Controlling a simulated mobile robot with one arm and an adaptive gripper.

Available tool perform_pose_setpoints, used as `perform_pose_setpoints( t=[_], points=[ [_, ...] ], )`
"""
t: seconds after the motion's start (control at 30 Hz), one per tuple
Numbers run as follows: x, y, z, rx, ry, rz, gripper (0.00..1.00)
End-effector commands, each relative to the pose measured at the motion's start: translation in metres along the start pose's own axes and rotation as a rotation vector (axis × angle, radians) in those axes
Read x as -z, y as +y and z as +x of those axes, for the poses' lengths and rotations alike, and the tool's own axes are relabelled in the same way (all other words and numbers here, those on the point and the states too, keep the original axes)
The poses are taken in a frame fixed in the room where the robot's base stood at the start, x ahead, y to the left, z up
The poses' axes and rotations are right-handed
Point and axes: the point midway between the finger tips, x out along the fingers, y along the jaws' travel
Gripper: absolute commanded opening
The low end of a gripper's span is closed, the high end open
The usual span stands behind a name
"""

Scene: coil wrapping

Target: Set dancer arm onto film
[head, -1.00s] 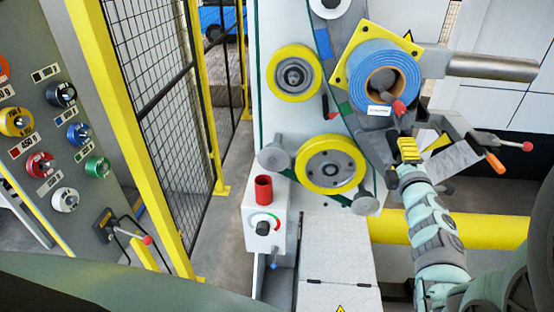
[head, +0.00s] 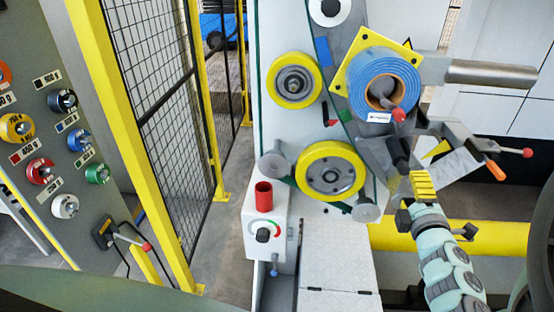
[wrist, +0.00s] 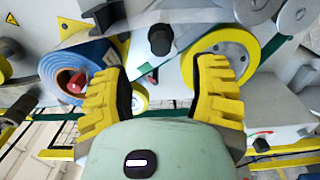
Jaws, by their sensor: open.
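The blue film roll (head: 382,84) sits on its spindle, against a yellow square plate, with a red-tipped lever in front of its core. It also shows at the left of the wrist view (wrist: 72,56). A black cylindrical handle (head: 397,152) sticks out below the roll; it may belong to the dancer arm, but I cannot tell where that arm runs. A black knob, likely the same handle, shows in the wrist view (wrist: 160,40). My gripper (head: 424,184) is just below and right of the handle. In the wrist view its yellow fingers (wrist: 160,72) are spread and empty.
Two yellow-rimmed wheels (head: 294,80) (head: 332,171) stand left of the roll. A lever with an orange grip (head: 495,171) and a red-knobbed rod (head: 526,153) lie right of my gripper. A yellow horizontal beam (head: 490,235) runs behind my arm. A red cup (head: 264,197) stands on the control box.

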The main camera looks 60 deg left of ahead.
Motion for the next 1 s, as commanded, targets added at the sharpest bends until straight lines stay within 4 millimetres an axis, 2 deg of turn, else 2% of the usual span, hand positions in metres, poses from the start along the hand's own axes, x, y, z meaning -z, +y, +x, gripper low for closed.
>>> perform_pose_setpoints(
  t=[0.1,0.23,0.8,0.93,1.0],
  points=[
    [-0.001,0.001,-0.014,-0.002,-0.003,-0.002,0.59],
    [-0.001,0.0,-0.021,-0.001,-0.002,-0.003,0.59],
    [0.0,0.001,-0.023,-0.005,0.001,0.006,0.59],
    [0.002,0.01,-0.028,-0.057,0.025,0.108,0.59],
    [0.004,0.023,-0.034,-0.129,0.057,0.221,0.59]
  ],
)
